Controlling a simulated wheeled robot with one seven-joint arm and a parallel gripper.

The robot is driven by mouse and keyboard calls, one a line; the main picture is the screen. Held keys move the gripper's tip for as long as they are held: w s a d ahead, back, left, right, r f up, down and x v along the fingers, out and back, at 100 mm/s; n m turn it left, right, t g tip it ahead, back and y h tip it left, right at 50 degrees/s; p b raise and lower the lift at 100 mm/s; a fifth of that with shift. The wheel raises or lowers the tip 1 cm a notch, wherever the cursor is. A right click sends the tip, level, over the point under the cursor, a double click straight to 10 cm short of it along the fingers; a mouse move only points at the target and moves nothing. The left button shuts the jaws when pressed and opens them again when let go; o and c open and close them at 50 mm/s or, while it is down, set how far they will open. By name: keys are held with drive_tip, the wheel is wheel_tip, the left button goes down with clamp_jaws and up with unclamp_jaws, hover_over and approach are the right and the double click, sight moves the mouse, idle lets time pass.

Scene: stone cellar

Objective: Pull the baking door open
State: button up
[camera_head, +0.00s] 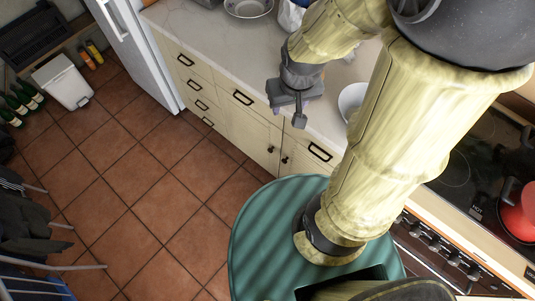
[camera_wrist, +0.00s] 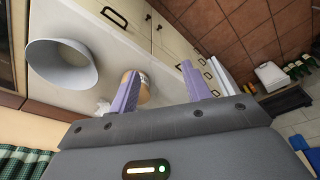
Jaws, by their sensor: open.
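The oven (camera_head: 408,225) is at the lower right in the head view, with a row of knobs on its front below the hob. Its baking door lies below the knobs and is mostly hidden by my own body, so I cannot tell its state for sure. My gripper (camera_head: 287,106) is above the counter edge and drawers, up and left of the oven, well apart from it. In the wrist view my gripper (camera_wrist: 161,87) shows two purple fingers spread wide with nothing held. The oven door is not visible between them.
A white bowl (camera_wrist: 60,70) and a small jar (camera_wrist: 143,88) stand on the counter near my gripper. Cream drawers (camera_head: 240,115) with dark handles run below the counter (camera_head: 200,38). A red pot (camera_head: 517,215) sits on the hob (camera_head: 475,160). The tiled floor (camera_head: 160,190) is open at left.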

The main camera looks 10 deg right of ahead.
sight(269, 151)
drive_tip(key=w+a+f+n+g+h+b, duration=0.2)
drive_tip(key=f+n+h+b, duration=0.35)
drive_tip(key=f+b, duration=1.2)
drive_tip(key=w+a+f+n+g+h+b, duration=0.3)
drive_tip(key=f+n+b, duration=0.6)
drive_tip(key=f, duration=1.5)
drive_tip(key=w+a+f+n+t+h+b, duration=0.1)
drive_tip(key=a+f+n+t+h+b, duration=0.1)
drive_tip(key=f+b, duration=0.5)
drive_tip(key=w+a+f+n+t+h+b, duration=0.2)
drive_tip(key=a+f+n+t+b, duration=0.2)
drive_tip(key=f, duration=0.6)
drive_tip(key=w+a+f+n+t+h+b, duration=0.2)
drive_tip(key=a+f+n+t+b, duration=0.1)
drive_tip(key=f+t+b, duration=0.4)
drive_tip(key=f+n+b, duration=0.1)
drive_tip(key=b, duration=0.2)
drive_tip(key=shift+w+a+f+b, duration=0.15)
drive_tip(key=shift+a+f+b, duration=0.15)
drive_tip(key=shift+a+f, duration=0.1)
drive_tip(key=shift+n, duration=0.25)
drive_tip(key=shift+d, duration=0.1)
drive_tip(key=b+x, duration=0.4)
drive_tip(key=x, duration=1.3)
drive_tip(key=shift+w+d, duration=0.1)
drive_tip(key=shift+d, duration=0.05)
clamp_jaws()
